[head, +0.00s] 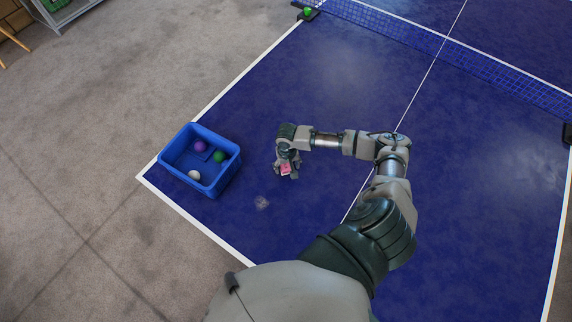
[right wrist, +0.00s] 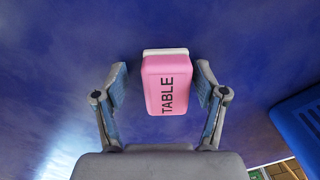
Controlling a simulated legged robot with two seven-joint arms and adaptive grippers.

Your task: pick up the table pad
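The table pad (right wrist: 167,88) is a pink block with the word TABLE and a pale layer along its far edge. In the head view the pad (head: 285,169) shows as a small pink patch at my right gripper (head: 288,166), partly covered by it. In the right wrist view the fingers of my right gripper (right wrist: 162,84) stand apart on either side of the pad. There is a clear gap at the left finger. The right finger is close to the pad; I cannot tell if it touches. My left gripper is not in view.
A blue bin (head: 215,187) holding purple, green and white balls stands left of the gripper on the blue table (head: 330,90). A greyish smudge (head: 262,203) lies in front of the gripper. The net (head: 450,50) crosses farther back. The table around the pad is mostly clear.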

